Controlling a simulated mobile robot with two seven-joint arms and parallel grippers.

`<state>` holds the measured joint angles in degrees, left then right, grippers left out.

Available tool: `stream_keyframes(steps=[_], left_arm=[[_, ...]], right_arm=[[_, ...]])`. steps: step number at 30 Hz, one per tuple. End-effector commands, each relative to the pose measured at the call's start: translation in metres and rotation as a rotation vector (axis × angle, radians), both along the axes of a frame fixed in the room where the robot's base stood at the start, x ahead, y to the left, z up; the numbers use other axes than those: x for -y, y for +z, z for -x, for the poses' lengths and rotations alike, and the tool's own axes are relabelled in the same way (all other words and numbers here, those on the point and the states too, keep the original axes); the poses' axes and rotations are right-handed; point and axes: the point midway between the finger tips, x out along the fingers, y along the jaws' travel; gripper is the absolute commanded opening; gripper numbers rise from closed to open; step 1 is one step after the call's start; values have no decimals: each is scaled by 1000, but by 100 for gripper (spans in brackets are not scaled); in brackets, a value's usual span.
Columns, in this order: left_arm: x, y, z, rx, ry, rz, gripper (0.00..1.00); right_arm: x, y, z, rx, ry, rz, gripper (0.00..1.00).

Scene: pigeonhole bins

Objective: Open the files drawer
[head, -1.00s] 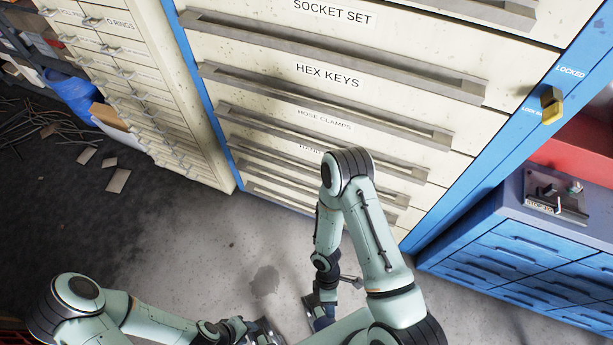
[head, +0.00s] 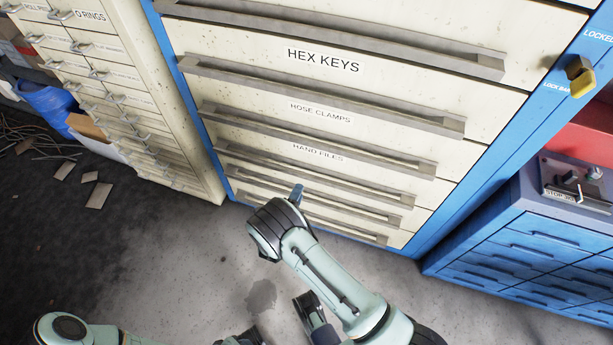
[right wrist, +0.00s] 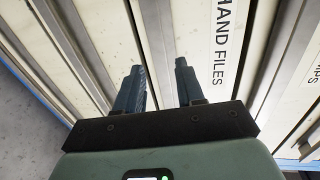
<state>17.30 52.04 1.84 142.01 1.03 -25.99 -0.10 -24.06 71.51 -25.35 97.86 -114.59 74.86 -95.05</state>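The hand files drawer (head: 375,170) is in the big cream cabinet, below the hose clamps drawer, and looks shut. Its long grey handle (head: 345,181) runs below its label; in the right wrist view this handle (right wrist: 158,35) lies left of the label. My right gripper (right wrist: 160,72) is open, with one finger on each side of that handle in the picture; I cannot tell how close they are to it. One blue fingertip (head: 297,193) shows past my right arm in the head view. My left gripper (head: 250,337) is cut off at the bottom edge.
More shut drawers (head: 400,95) with long handles lie above and below. A yellow lock knob (head: 582,82) sits on the blue frame at right. A blue drawer unit (head: 530,245) stands right, and small cream drawers (head: 110,75) left. The grey floor (head: 235,260) in front is open.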

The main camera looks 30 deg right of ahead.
Motion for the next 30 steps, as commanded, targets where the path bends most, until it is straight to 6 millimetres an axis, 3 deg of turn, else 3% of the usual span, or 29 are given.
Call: stream_keyframes(steps=[6, 12, 26, 27, 30], left_arm=[[-6, -12, -13, 35, 15, -17, 43], [-10, -20, -22, 59, 26, -29, 43], [-13, -22, -27, 74, 32, -35, 43], [-13, -22, -27, 74, 32, -35, 43], [-13, -22, -27, 74, 32, -35, 43]], right_arm=[[38, -12, -30, 1, -5, -1, 38], [62, -18, -51, 2, -5, -3, 38], [73, -19, -61, 0, -2, -3, 38], [73, -19, -61, 0, -2, -3, 35], [73, -19, -61, 0, -3, -2, 2]])
